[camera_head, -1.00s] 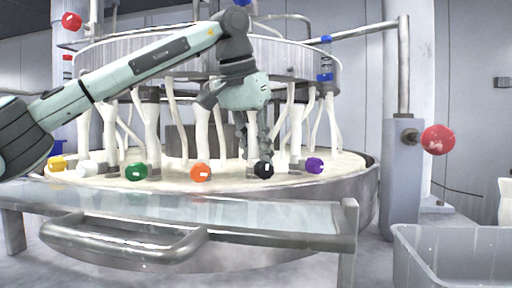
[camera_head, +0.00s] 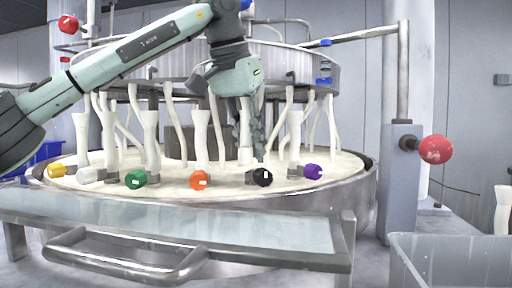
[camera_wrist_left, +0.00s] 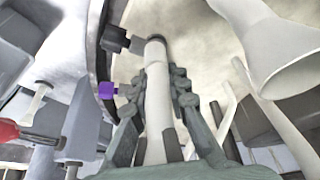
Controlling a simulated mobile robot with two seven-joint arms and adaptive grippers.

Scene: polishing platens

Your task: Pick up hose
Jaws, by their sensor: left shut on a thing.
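A white hose (camera_wrist_left: 156,95) runs between the two fingers of my left gripper (camera_wrist_left: 165,85) in the left wrist view. The fingers are shut on it. In the head view my left gripper (camera_head: 248,142) points down over the round platen (camera_head: 215,187), behind the black knob (camera_head: 263,177). Only a short part of the held hose (camera_head: 245,156) shows there beside the fingers; the hand hides its upper part. My right gripper is in neither view.
Several other white hoses (camera_head: 201,132) hang from the metal ring above. Green (camera_head: 136,179), orange (camera_head: 199,180) and purple (camera_head: 313,171) knobs line the platen's front. A bench (camera_head: 170,215) with a metal handle stands in front. A grey bin (camera_head: 450,252) is at lower right.

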